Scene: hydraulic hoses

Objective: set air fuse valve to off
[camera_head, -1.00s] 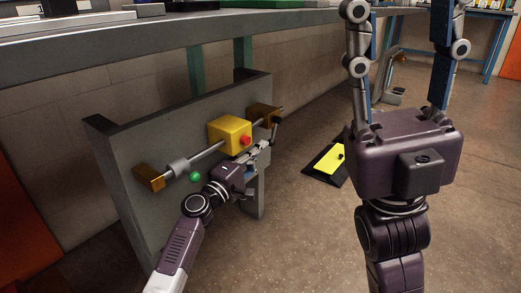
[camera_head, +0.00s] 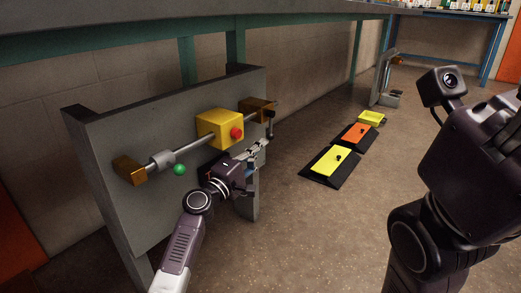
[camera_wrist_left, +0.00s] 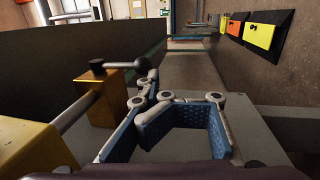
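A grey upright panel (camera_head: 100,140) carries a yellow box (camera_head: 215,128) with a red button (camera_head: 236,133), a metal rod and brass blocks at both ends. At the right brass block (camera_head: 256,105) is a lever with a dark end (camera_head: 271,118); its dark ball knob (camera_wrist_left: 140,62) shows in the left wrist view. A green ball (camera_head: 180,169) is near the left end. No label shows which part is the air fuse valve. My left gripper (camera_head: 260,147) is just below and in front of the lever. Its blue-padded fingers (camera_wrist_left: 178,108) are apart and empty. My right gripper's fingers are out of view.
A long bench (camera_head: 130,38) runs above and behind the panel.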

